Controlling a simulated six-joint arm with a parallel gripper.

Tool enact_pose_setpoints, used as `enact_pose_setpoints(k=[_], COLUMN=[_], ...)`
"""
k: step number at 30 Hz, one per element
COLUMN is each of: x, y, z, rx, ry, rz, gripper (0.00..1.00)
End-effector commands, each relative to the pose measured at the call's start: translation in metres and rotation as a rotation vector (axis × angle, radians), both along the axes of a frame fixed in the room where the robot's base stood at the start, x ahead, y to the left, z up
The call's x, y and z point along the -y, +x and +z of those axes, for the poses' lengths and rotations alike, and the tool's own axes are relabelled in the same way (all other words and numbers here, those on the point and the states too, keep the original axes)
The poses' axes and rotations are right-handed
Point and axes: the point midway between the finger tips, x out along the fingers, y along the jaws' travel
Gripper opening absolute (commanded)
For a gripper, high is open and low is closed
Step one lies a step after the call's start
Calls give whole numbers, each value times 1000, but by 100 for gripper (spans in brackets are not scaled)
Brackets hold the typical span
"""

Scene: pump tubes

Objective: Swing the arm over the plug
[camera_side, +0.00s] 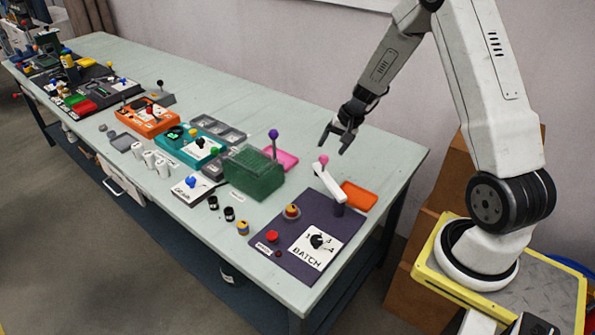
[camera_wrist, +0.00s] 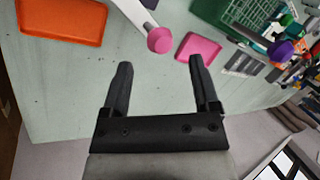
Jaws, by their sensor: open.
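The white swing arm (camera_side: 329,184) sits on the dark purple BATCH panel (camera_side: 330,229), on a dark post at its near right end. A pink knob (camera_side: 323,159) tops its far end. A round brown and yellow piece (camera_side: 292,211), which looks like the plug, sits on the panel to the left, with the arm not over it. My gripper (camera_side: 333,148) is open and empty above the table's back part, near the knob. In the wrist view, the knob (camera_wrist: 160,40) shows beyond and between my fingertips (camera_wrist: 159,62), and part of the white arm (camera_wrist: 134,17) shows too.
An orange tray (camera_side: 359,196) lies right of the panel. A green crate (camera_side: 254,175) and a pink tray (camera_side: 281,158) stand to the left. A purple-topped lever (camera_side: 273,134) rises behind the crate. A red button (camera_side: 272,236) and a dial (camera_side: 317,241) are on the panel.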

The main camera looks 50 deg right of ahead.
Motion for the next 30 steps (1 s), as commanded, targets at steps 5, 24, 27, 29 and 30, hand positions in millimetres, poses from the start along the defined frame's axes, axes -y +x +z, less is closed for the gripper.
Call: enact_pose_setpoints(k=[5, 24, 27, 29, 30], x=[-5, -13, -13, -13, -13], y=[7, 18, 18, 18, 18], z=[-20, -52, -52, -52, -52], rx=[-2, -1, -1, -1, -1], ry=[1, -1, -1, -1, -1], rz=[1, 1, 1, 1, 1], gripper=[78, 78, 78, 65, 53])
